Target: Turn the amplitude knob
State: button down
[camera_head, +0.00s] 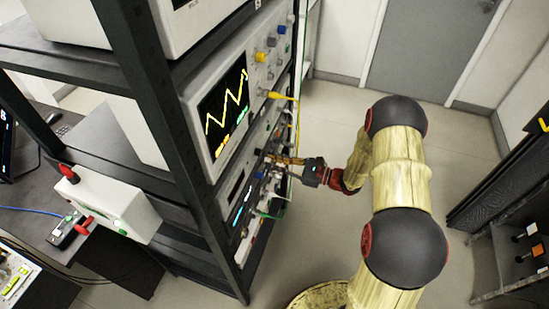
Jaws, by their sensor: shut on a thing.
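An instrument with a small lit display (242,205) sits in the rack below the oscilloscope. Its front panel carries knobs and plugs, small and partly hidden by my gripper. My gripper (272,159) reaches in from the right with its fingers at the upper part of this panel. It is shut on a small knob there, which the fingers hide almost wholly. I cannot read any label, so I cannot tell by its marking that this is the amplitude knob.
The oscilloscope (193,122) above shows a yellow zigzag trace. Yellow cables (284,97) hang from its panel close above my gripper. A dark rack post (150,75) stands left of it. A white box with red plugs (106,201) is at left. Open floor lies behind the arm.

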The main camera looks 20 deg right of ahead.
jog(key=shift+m+p, duration=0.5)
jog(key=shift+m, duration=0.3)
jog(key=c, duration=1.7)
grip_release()
jog(key=v, duration=1.2)
